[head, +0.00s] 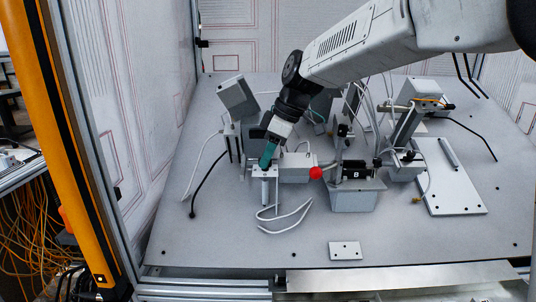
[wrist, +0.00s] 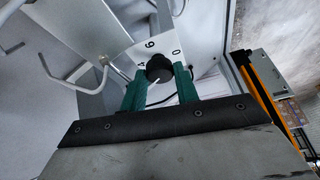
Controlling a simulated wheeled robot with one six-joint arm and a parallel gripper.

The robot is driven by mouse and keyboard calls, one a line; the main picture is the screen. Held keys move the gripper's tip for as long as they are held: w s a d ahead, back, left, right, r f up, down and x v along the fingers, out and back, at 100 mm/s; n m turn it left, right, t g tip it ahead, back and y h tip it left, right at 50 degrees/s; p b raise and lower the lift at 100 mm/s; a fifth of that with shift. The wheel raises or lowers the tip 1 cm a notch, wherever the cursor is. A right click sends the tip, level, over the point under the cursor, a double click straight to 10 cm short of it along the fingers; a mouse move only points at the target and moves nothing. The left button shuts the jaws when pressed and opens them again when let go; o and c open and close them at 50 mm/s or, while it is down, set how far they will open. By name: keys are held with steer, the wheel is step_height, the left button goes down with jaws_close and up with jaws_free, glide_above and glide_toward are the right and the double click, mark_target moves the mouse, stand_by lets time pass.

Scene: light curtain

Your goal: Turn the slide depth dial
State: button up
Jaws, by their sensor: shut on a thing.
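The slide depth dial (wrist: 158,64) is a small round black knob with a white pointer line, on a light plate (wrist: 143,49) with printed numbers. In the wrist view, my gripper (wrist: 160,80) has one teal finger on each side of the knob, shut on it. The pointer points down towards the gripper. In the head view, my gripper (head: 267,158) reaches down to the top of a small light-grey stand (head: 264,171) left of centre. The fingers hide the knob there.
A grey box with a red button (head: 316,173) stands just right of my gripper. Beyond it is a block marked B (head: 355,174). Loose cables lie around the stand. A tilted grey box (head: 237,98) stands behind left. The front left of the table (head: 205,240) is clear.

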steer(key=o, duration=1)
steer(key=shift+c, duration=0.2)
steer(key=v, duration=0.7)
steer(key=shift+d+r, duration=0.2)
steer(key=shift+r, duration=0.15)
